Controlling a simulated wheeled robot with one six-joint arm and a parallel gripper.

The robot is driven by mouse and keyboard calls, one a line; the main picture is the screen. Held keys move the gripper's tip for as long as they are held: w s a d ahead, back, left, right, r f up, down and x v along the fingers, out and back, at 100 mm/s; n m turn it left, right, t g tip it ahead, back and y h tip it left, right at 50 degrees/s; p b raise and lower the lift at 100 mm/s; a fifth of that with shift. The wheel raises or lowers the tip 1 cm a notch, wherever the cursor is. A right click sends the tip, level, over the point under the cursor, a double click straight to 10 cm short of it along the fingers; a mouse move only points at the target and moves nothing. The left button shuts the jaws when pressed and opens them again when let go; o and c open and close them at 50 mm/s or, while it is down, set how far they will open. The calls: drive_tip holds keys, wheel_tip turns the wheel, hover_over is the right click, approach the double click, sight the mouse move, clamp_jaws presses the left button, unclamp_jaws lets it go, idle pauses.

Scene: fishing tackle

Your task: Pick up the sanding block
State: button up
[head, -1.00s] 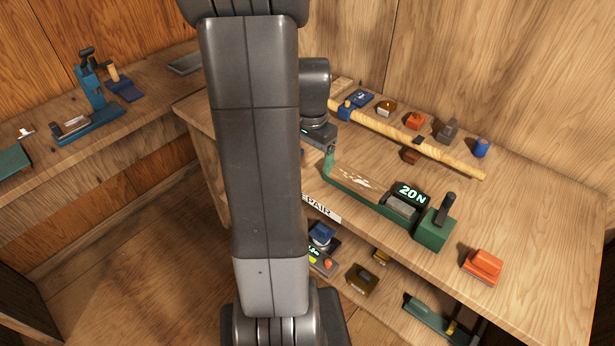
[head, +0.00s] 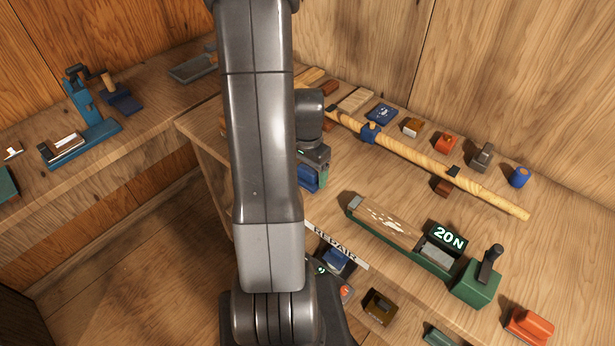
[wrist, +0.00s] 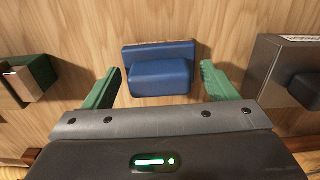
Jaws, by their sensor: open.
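A blue block with a raised grip on a flat base, which looks like the sanding block (wrist: 161,76), lies on the wooden bench top. In the head view the blue block (head: 308,178) is partly hidden behind my arm and gripper. My gripper (wrist: 160,86) is open, its two green fingers to the left and right of the block in the wrist view, with gaps on both sides. I cannot tell how far above the bench the fingertips are. In the head view my gripper (head: 318,172) is at the bench's left part, mostly covered by my arm.
A green tension tester with a 20N display (head: 447,238) stands to the right. A wooden rod (head: 440,170) lies behind, with small blocks beyond it. An orange block (head: 528,325) is at front right. In the wrist view, a metal box (wrist: 283,75) is close on the right.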

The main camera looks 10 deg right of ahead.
sight(307, 169)
drive_tip(key=c, duration=1.1)
wheel_tip(307, 169, up, 10)
drive_tip(key=shift+r+b, duration=0.1)
drive_tip(key=shift+b, duration=0.2)
drive_tip(key=shift+o, duration=0.8)
